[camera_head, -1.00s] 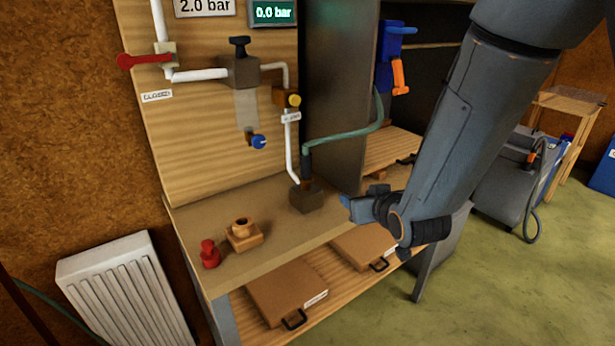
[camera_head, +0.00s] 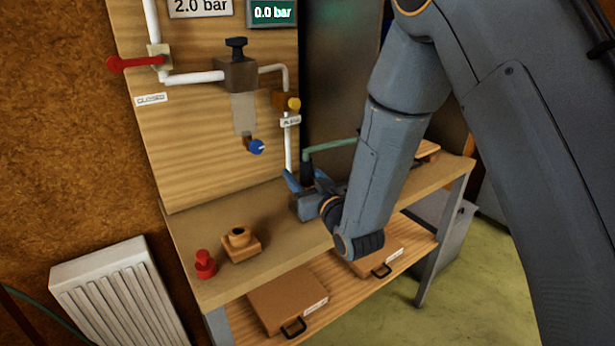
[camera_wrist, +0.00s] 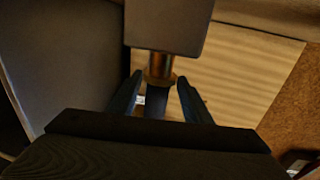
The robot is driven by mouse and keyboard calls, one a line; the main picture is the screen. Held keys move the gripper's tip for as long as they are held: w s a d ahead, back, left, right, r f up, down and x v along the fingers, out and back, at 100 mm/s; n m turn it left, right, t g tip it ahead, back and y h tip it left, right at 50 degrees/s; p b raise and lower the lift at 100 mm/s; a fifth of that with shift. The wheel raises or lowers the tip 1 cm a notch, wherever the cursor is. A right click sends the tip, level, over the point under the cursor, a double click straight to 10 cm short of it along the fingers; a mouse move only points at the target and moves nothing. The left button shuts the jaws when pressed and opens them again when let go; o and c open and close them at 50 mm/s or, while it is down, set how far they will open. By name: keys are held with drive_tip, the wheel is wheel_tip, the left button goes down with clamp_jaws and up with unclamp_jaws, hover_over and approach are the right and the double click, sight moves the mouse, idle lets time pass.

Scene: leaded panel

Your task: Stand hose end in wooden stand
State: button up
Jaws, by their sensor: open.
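The green hose (camera_head: 330,147) runs to a dark hose end, mostly hidden behind my gripper in the head view. In the wrist view a dark hose end (camera_wrist: 156,100) with a brass collar meets a grey block (camera_wrist: 165,25). My gripper (camera_head: 306,182) is open at this connection. In the wrist view its blue fingers (camera_wrist: 159,84) lie on either side of the hose end, with gaps visible; contact cannot be told. The wooden stand (camera_head: 240,245), a square base with a round raised socket, sits on the bench left of my gripper.
A red fitting (camera_head: 205,264) stands left of the stand on the bench (camera_head: 190,233). The upright panel behind carries white pipes, a red lever (camera_head: 135,63) and a blue knob (camera_head: 256,146). The bench between stand and gripper is clear.

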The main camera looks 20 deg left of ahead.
drive_tip(key=shift+x, duration=1.2)
drive_tip(key=shift+w+d, duration=0.1)
drive_tip(key=shift+d, duration=0.1)
clamp_jaws()
drive_tip(key=shift+r, duration=0.1)
